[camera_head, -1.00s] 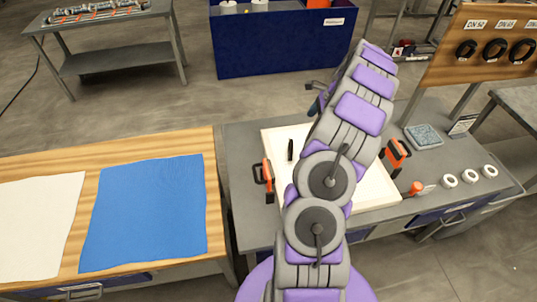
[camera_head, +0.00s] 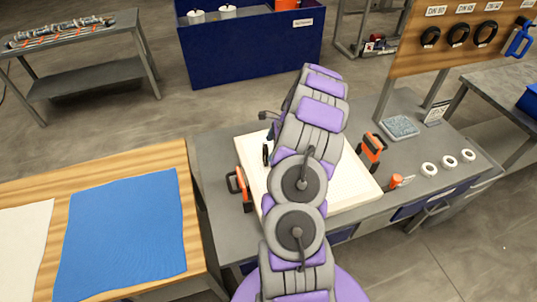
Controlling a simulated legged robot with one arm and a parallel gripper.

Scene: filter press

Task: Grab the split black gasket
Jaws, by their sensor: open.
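A narrow black piece (camera_head: 266,153), which looks like the split black gasket, lies on the white plate (camera_head: 335,195) near its left side. It is small, and I cannot make out the split. My gripper (camera_head: 268,125) shows only in part, as dark parts left of the end of my arm. It is open, just above the black piece in the picture. I cannot tell the height between them. My arm hides the middle of the plate.
Orange-and-black handles stand at the plate's left (camera_head: 239,187) and right (camera_head: 371,150). White rings (camera_head: 449,162) and an orange-handled tool (camera_head: 398,180) lie on the right. Several black rings hang on a wooden board (camera_head: 459,34).

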